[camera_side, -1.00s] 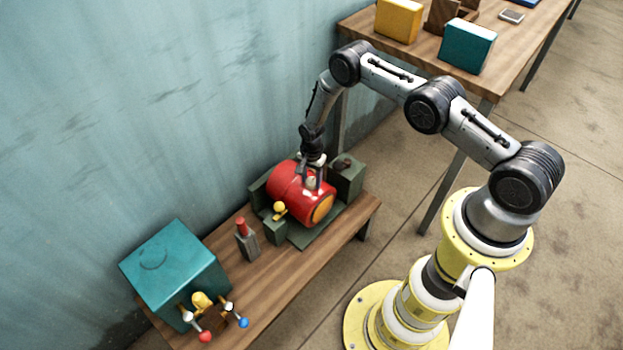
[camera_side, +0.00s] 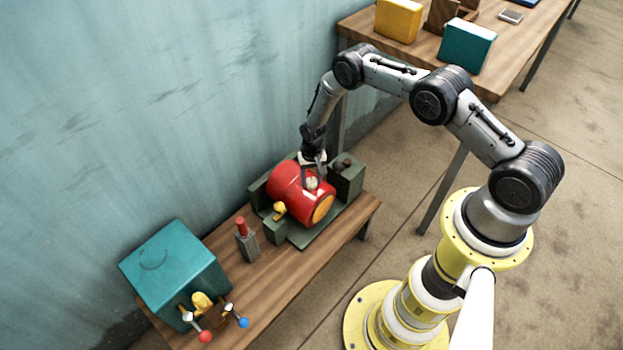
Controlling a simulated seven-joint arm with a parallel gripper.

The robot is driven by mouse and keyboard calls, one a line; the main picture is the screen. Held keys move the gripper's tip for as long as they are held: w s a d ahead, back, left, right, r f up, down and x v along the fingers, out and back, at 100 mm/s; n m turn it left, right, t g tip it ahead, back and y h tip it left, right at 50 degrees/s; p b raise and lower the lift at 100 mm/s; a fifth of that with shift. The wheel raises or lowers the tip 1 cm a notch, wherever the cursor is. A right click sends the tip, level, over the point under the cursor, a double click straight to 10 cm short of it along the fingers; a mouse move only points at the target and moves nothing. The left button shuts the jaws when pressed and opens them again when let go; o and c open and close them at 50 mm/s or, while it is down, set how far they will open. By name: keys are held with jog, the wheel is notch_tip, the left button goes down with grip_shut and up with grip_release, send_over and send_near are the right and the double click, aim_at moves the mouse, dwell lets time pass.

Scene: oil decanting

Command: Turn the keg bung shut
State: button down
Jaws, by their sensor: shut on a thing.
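The keg (camera_side: 288,187) is a red drum with an orange end face, lying on its side in a dark green cradle (camera_side: 305,238) on the wooden bench. The bung (camera_side: 312,184) is a small pale knob on top of the keg. My gripper (camera_side: 312,180) points down at the top of the keg and is shut on the bung. The fingers partly hide the bung, and its turn angle is too small to tell.
A yellow knob (camera_side: 279,208) is at the cradle's front. A grey holder with a red-topped piece (camera_side: 246,240), a teal box (camera_side: 175,262) and red and blue knobs stand to the left. A second table (camera_side: 520,65) is behind my arm.

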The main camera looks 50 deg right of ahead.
aim_at(313, 181)
jog(key=n, duration=0.4)
jog(key=shift+n, duration=0.3)
jog(key=n, duration=0.4)
jog(key=shift+n, duration=0.3)
jog(key=shift+c, duration=1.5)
grip_release()
notch_tip(313, 181, up, 14)
jog(key=shift+s+d, duration=0.15)
